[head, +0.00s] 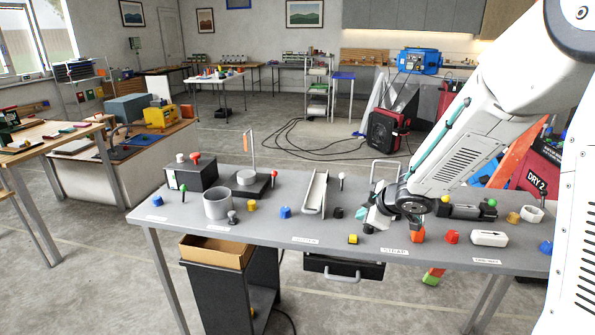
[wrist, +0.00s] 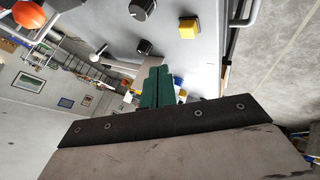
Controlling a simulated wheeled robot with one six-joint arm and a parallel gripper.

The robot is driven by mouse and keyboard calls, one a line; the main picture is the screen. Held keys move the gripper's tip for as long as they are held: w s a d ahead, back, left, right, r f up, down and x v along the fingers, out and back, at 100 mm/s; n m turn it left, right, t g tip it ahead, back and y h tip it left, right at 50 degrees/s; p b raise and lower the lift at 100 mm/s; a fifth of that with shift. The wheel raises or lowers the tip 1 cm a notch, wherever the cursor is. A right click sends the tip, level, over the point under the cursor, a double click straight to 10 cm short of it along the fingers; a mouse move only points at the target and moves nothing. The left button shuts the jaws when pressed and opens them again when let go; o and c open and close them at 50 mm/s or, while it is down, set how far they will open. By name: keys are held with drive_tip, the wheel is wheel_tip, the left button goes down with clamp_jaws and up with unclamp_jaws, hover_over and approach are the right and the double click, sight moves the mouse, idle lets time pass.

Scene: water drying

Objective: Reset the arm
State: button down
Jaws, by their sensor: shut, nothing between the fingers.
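My gripper (head: 377,217) hangs at the end of my white arm, over the front part of the grey table (head: 270,222), right of the table's middle. In the wrist view, its green fingers (wrist: 157,88) are pressed together with nothing between them. They appear apart from the parts on the table, though the exact height above it is hard to tell. My wrist and forearm hide part of the table behind them.
Near my gripper are a yellow block (head: 353,239), a black knob (head: 338,213) and an orange-red block (head: 417,234). A metal chute (head: 316,193) and grey cup (head: 217,204) stand left. An open drawer (head: 343,268) hangs below the front edge.

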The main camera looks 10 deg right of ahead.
drive_tip(key=d+m+h, duration=0.1)
drive_tip(key=s+d+f+m+h, duration=0.1)
drive_tip(key=d, duration=0.1)
drive_tip(key=s+d+g+h, duration=0.1)
drive_tip(key=d, duration=0.1)
drive_tip(key=shift+s+f+m, duration=0.15)
drive_tip(key=shift+f+m, duration=0.1)
drive_tip(key=shift+m, duration=0.15)
drive_tip(key=s+d+r+m+g+h, duration=0.3)
drive_tip(key=s+d+r+m+h, duration=0.15)
drive_tip(key=s, duration=0.65)
drive_tip(key=s+a+r+m+g+y, duration=0.1)
drive_tip(key=s+a+r+m+y, duration=0.1)
drive_tip(key=s, duration=1)
drive_tip(key=s+a+r+m+g+y, duration=0.1)
drive_tip(key=s+a+r+m, duration=0.3)
drive_tip(key=s+r, duration=0.5)
drive_tip(key=shift+s+a+r+g+y, duration=0.2)
drive_tip(key=shift+s+a+g+y, duration=0.2)
drive_tip(key=shift+s+a+y, duration=0.65)
drive_tip(key=shift+s+a+h, duration=0.15)
drive_tip(key=shift+s+h, duration=0.15)
